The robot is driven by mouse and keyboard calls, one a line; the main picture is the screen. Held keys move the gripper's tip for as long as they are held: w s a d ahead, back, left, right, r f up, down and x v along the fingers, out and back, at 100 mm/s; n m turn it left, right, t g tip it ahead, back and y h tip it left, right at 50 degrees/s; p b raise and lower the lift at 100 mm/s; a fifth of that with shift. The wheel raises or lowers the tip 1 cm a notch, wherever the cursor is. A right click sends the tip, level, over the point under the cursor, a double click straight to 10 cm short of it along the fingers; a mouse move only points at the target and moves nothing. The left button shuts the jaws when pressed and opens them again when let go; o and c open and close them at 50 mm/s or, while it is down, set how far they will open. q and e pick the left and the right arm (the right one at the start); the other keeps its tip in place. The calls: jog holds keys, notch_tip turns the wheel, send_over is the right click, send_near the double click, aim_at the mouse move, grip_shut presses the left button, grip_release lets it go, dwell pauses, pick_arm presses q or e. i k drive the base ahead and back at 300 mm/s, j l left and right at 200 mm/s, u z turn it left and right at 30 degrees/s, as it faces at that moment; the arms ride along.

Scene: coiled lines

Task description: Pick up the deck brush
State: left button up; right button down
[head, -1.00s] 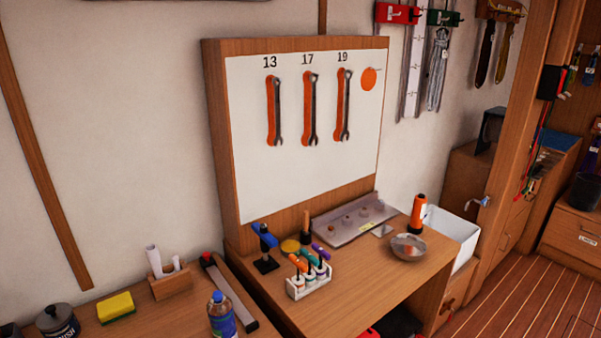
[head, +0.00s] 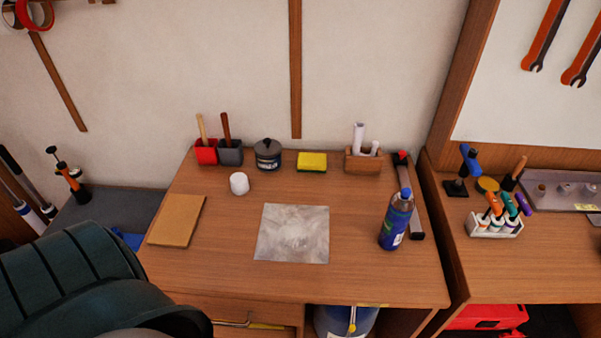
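I cannot make out a deck brush for certain in the head view. Long poles with dark grips and pale, blue-marked lower parts (head: 22,188) lean at the far left edge, their lower ends cut off or hidden. Two wooden handles stand in a red cup (head: 206,152) and a grey cup (head: 230,153) at the back of the desk; what they belong to is hidden. A short wooden-handled tool (head: 515,173) stands on the right bench. Neither of my grippers is in view.
The desk (head: 200,272) holds a tan board (head: 177,220), grey sheet (head: 292,234), yellow sponge (head: 312,162) and blue bottle (head: 396,220). A black-and-orange pump (head: 70,178) stands at left. A large dark green form, close up, hides the lower left; I cannot tell what it is.

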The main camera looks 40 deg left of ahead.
aim_at(133, 240)
jog(key=u, duration=2.6)
